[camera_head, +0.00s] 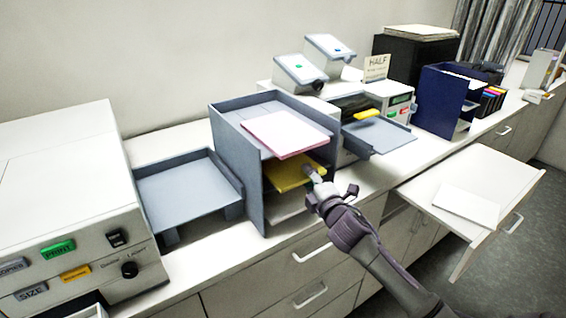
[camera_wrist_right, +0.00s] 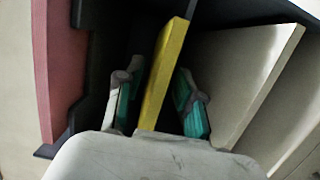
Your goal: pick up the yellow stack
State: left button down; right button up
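The yellow stack (camera_head: 287,177) lies on a middle shelf of the grey-blue sorter (camera_head: 236,160), its front edge sticking out. My right gripper (camera_head: 314,178) is at that front edge. In the right wrist view the yellow stack (camera_wrist_right: 164,80) stands edge-on between the two teal-padded fingers of my right gripper (camera_wrist_right: 155,95). The fingers are open, one on each side, with dark gaps between pads and stack. The stack's far end is hidden inside the sorter. My left gripper is not in view.
A pink stack (camera_head: 284,133) sits on the shelf above and also shows in the right wrist view (camera_wrist_right: 60,70). A pale stack (camera_wrist_right: 245,75) is on the other side. A printer (camera_head: 70,190) and empty tray (camera_head: 185,190) stand left. An open drawer (camera_head: 485,170) juts out right.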

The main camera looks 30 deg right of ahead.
grip_shut()
